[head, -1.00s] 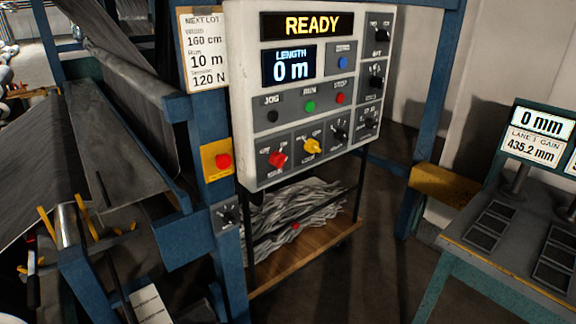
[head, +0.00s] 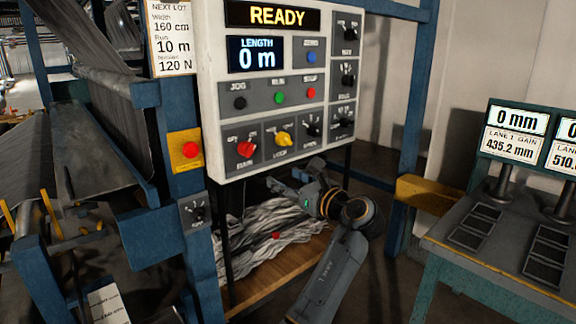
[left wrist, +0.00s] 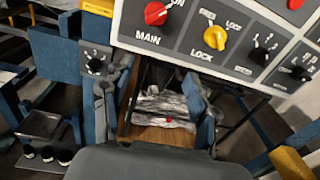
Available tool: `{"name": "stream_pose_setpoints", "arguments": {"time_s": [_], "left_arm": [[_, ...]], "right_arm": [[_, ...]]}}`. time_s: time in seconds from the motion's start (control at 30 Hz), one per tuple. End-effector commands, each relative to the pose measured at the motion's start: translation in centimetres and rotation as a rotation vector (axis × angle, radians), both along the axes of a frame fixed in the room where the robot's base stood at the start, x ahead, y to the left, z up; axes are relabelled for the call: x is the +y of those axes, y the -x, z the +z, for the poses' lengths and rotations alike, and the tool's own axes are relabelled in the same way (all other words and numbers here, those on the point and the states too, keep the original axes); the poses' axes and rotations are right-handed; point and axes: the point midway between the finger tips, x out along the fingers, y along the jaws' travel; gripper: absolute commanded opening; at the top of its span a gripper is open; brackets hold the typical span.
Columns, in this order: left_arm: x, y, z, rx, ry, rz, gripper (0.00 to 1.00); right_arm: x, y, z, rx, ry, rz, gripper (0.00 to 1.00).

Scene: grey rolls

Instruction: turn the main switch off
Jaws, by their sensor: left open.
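The main switch is a red knob (head: 246,149) at the lower left of the white control panel (head: 209,100), above the label MAIN. It also shows at the top of the left wrist view (left wrist: 156,13), where its handle appears to point toward ON. My left gripper (head: 293,180) is below the panel, lower and to the right of the red knob, apart from it. In the left wrist view its two fingers (left wrist: 163,95) are spread with nothing between them. My right gripper is in neither current view.
The yellow LOCK knob (head: 283,139) is right beside the main switch. A red button on a yellow plate (head: 190,150) and a small black dial (head: 196,211) sit on the blue post to the left. A wooden shelf (head: 243,291) with grey fabric is below the panel.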

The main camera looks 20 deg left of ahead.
Motion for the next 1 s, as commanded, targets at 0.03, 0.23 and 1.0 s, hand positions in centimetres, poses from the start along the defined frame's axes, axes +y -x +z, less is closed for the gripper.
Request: {"name": "stream_pose_setpoints", "arguments": {"time_s": [0.03, 0.23, 1.0], "left_arm": [[0.2, 0.9, 1.5, 0.001, -0.018, 0.033, 0.59], [1.2, 2.1, 4.0, 0.018, -0.047, 0.084, 0.59], [12.9, -2.9, 3.9, 0.019, -0.047, 0.079, 0.59]], "right_arm": [[-0.1, 0.0, -0.6, 0.001, 0.001, 0.001, 0.73], [-0.2, 0.1, -0.5, 0.002, 0.003, 0.002, 0.73], [0.4, -0.2, 1.3, -0.004, -0.005, -0.001, 0.73]]}}
